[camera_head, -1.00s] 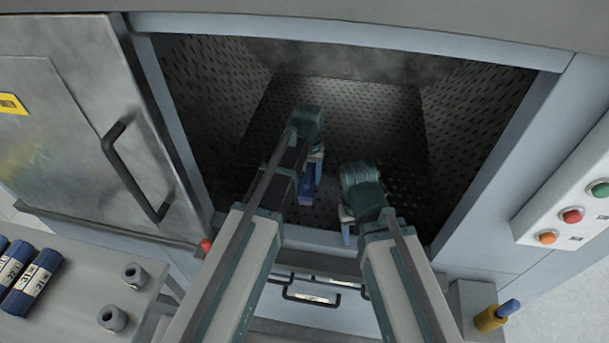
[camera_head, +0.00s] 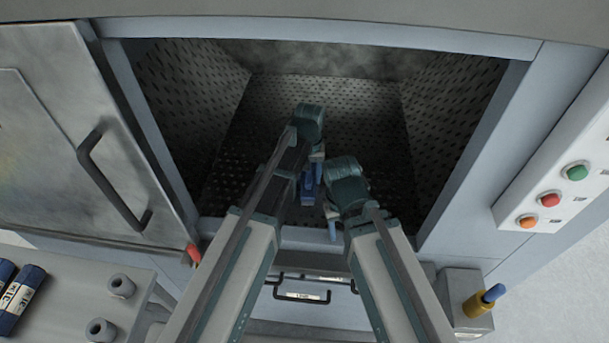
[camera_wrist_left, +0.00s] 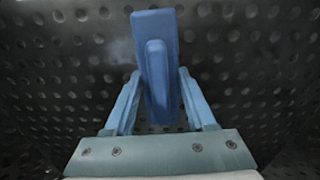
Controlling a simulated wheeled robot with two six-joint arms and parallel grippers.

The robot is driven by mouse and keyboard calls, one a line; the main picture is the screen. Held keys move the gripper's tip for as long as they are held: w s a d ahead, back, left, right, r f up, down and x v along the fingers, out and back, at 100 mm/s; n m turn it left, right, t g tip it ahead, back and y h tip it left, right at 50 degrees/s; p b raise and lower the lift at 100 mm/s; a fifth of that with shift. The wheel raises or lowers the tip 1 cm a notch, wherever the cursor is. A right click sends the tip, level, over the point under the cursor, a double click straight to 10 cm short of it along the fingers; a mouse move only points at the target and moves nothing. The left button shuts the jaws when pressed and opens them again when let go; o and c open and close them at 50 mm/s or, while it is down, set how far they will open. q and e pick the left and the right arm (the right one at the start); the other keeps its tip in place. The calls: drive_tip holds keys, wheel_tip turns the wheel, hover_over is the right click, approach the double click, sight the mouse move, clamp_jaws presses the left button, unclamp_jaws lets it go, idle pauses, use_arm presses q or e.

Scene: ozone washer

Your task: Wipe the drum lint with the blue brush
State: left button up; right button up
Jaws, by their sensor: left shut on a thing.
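My left gripper (camera_head: 312,178) is inside the drum (camera_head: 330,100), low over its perforated floor. It is shut on the blue brush (camera_head: 308,184), partly hidden by the arm. In the left wrist view the blue brush (camera_wrist_left: 157,60) stands out between the two blue fingers (camera_wrist_left: 158,100), in front of the perforated metal. A faint pale smudge shows beside the brush there; I cannot tell if it is lint. My right gripper (camera_head: 332,222) is at the front of the drum opening, right of the left one; its jaws are mostly hidden.
The open door (camera_head: 70,160) with a black handle is on the left. A side table (camera_head: 60,300) holds dark blue rolls and grey cups. The drum's back is clear.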

use_arm(q)
drive_tip(key=shift+s+d+f, duration=0.1)
drive_tip(key=shift+d, duration=1.2)
drive_tip(key=shift+d, duration=0.15)
drive_tip(key=shift+d, duration=1.75)
